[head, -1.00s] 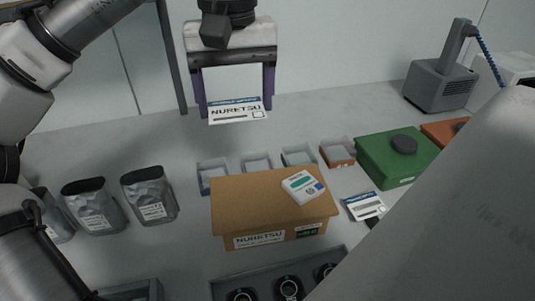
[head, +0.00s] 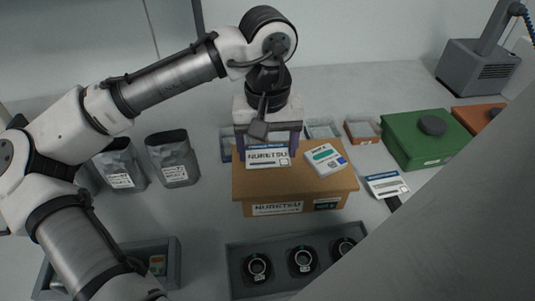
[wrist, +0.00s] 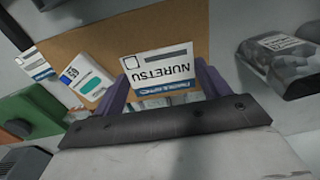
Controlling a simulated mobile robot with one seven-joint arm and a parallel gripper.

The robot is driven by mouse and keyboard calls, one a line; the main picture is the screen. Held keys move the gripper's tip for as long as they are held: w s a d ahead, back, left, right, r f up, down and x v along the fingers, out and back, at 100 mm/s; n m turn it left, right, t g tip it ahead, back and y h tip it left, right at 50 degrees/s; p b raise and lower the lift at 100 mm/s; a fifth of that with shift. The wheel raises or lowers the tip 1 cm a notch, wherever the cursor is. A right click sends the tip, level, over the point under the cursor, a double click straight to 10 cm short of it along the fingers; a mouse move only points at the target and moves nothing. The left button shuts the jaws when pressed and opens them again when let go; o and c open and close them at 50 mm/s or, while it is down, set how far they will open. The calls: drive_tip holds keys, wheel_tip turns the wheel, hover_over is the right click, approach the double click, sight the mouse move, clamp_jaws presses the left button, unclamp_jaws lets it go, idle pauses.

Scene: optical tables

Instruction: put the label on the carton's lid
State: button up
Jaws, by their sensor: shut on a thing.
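The carton (head: 292,187) is a brown box on the table, with a printed NURETSU label on its front face. My gripper (head: 268,152) is shut on a white label (head: 268,158) with a blue stripe and the word NURETSU. The label is over the back left part of the carton's lid; I cannot tell whether it touches. In the wrist view the held label (wrist: 160,74) sits between the purple fingers, with the brown lid (wrist: 110,40) behind it. A white card with a teal mark (head: 325,160) lies on the lid's right part.
Another blue-striped label (head: 386,185) lies right of the carton. A green box with a dark knob (head: 428,138) stands further right. Grey pouches (head: 173,158) stand at left. A tray of dark round parts (head: 290,268) is in front, and small open bins (head: 362,131) are behind.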

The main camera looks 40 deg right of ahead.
sight(268, 156)
wheel_tip(268, 156, down, 3)
drive_tip(key=shift+r, duration=0.1)
drive_tip(key=shift+s+f, duration=0.1)
drive_tip(key=shift+f, duration=0.15)
drive_tip(key=shift+s+a+f, duration=0.15)
drive_tip(key=shift+s+f, duration=0.05)
drive_tip(key=shift+f, duration=0.2)
drive_tip(key=o, duration=0.9)
drive_tip(key=shift+o, duration=0.3)
drive_tip(key=shift+s+f+b, duration=0.1)
drive_tip(key=shift+b, duration=0.2)
wheel_tip(268, 156, up, 14)
drive_tip(key=shift+w+f, duration=0.2)
drive_tip(key=shift+w, duration=0.2)
